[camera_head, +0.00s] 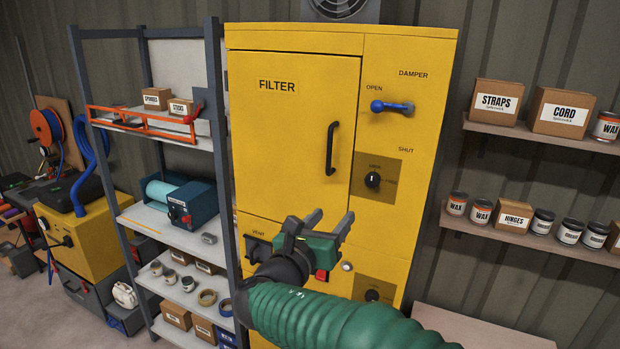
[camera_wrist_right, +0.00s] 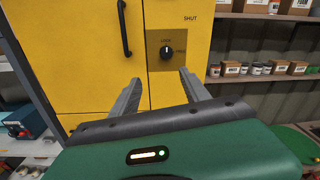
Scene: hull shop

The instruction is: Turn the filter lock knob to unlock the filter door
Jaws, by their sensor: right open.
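The yellow filter cabinet (camera_head: 245,41) stands in front of me. Its filter door (camera_head: 280,140), marked FILTER, is shut and has a black vertical handle (camera_head: 332,148). The black lock knob (camera_head: 373,180) sits on a dark plate right of the door, below the word SHUT. In the right wrist view the knob (camera_wrist_right: 166,52) lies beyond the fingertips, and its white mark is roughly upright, toward the word LOCK. My right gripper (camera_head: 332,222) is open and empty, below and left of the knob and apart from it. My left gripper is not in view.
A blue damper lever (camera_head: 393,106) sticks out above the knob. A second knob (camera_head: 372,295) and a red switch (camera_head: 321,275) are low on the cabinet. A grey shelf rack (camera_head: 183,218) stands left. Wall shelves (camera_head: 540,137) with boxes and cans are right.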

